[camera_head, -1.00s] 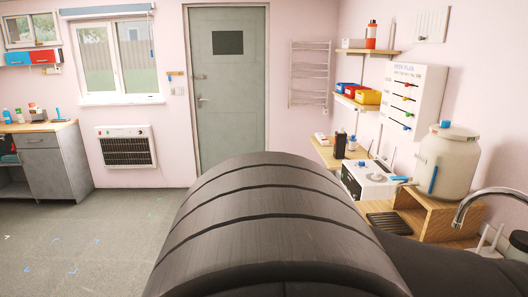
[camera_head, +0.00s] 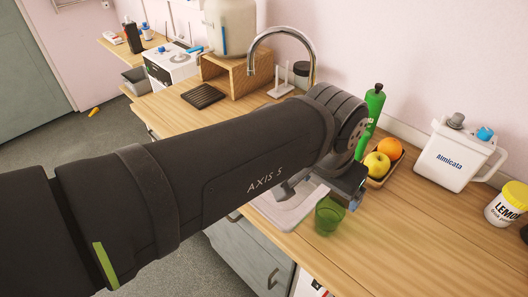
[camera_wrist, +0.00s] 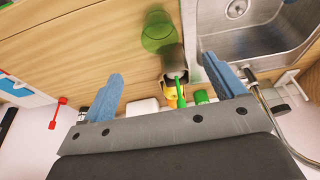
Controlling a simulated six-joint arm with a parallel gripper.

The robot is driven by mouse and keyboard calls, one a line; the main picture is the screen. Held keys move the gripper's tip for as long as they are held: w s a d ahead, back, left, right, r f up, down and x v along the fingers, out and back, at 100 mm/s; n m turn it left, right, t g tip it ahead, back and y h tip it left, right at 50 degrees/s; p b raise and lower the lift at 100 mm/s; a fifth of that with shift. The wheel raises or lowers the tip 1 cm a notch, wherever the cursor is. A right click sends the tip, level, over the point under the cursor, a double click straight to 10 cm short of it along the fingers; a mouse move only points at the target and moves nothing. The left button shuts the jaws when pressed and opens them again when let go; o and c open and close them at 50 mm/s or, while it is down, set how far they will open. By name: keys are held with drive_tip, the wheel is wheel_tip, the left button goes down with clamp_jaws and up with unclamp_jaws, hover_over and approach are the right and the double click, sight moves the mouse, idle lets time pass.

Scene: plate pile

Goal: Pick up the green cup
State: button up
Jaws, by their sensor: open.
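The green cup (camera_head: 329,215) is see-through and stands on the wooden counter beside the right edge of the sink. It also shows at the top of the wrist view (camera_wrist: 160,32), beyond the fingertips. My gripper (camera_head: 357,202) is above the counter, close to the cup and up and right of it in the head view. In the wrist view its two blue fingers (camera_wrist: 163,85) are spread apart, with the cup outside them. Nothing is held. My forearm hides part of the sink.
A fruit tray (camera_head: 382,179) with an apple and an orange lies behind the gripper, near a green bottle (camera_head: 374,104). A white jug (camera_head: 448,158) and a lemon tub (camera_head: 507,204) stand to the right. The sink (camera_wrist: 245,38) is beside the cup. The front right counter is clear.

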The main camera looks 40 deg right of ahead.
drive_tip(key=a+h, duration=0.1)
approach(330, 215)
drive_tip(key=x, duration=0.7)
drive_tip(key=shift+s+a+f, duration=0.1)
drive_tip(key=shift+s+a, duration=0.15)
drive_tip(key=shift+a, duration=0.15)
drive_tip(key=c, duration=1)
drive_tip(key=shift+c, duration=0.2)
